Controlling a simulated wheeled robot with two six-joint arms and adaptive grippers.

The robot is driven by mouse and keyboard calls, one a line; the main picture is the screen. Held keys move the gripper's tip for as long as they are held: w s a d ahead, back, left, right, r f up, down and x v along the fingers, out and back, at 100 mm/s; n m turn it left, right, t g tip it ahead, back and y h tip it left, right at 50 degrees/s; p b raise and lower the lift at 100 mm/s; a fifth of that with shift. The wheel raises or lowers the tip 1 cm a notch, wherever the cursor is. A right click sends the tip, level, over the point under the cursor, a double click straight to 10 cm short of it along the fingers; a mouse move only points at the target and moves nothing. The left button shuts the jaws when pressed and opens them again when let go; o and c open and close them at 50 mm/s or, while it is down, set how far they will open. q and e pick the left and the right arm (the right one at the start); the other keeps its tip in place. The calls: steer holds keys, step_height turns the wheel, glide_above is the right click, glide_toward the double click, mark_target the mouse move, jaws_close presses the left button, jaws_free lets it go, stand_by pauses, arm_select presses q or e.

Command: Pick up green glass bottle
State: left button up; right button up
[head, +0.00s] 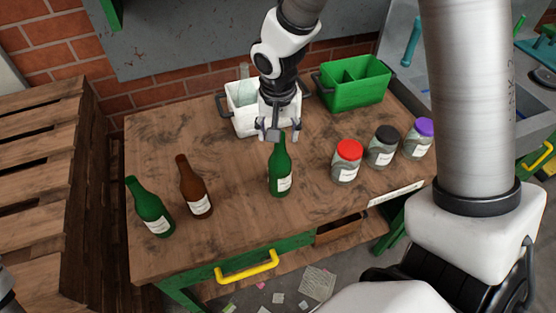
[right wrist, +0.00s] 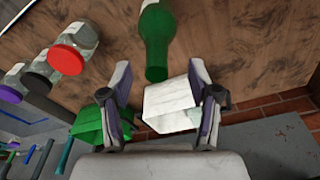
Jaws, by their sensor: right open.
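A green glass bottle (head: 280,172) with a white label stands upright near the middle of the wooden workbench. A second green bottle (head: 147,205) stands at the bench's left end, beside a brown bottle (head: 193,188). My right gripper (head: 281,135) is open at the neck of the middle green bottle. In the right wrist view, this bottle (right wrist: 157,45) has its mouth end at the gap between the spread fingers (right wrist: 160,80), with nothing gripped. I cannot tell whether a finger touches it.
Jars with red (head: 348,150), black (head: 386,134) and purple (head: 425,127) lids stand to the right on the bench (head: 240,215). A white bin (head: 242,124) and a green divided bin (head: 377,93) sit at the back. The bench front centre is clear.

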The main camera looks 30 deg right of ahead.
mark_target(280, 165)
steer(key=f, duration=0.5)
steer(key=shift+w+d, duration=0.25)
steer(key=shift+d, duration=0.15)
steer(key=shift+a, duration=0.1)
jaws_close()
steer(key=shift+r, duration=0.15)
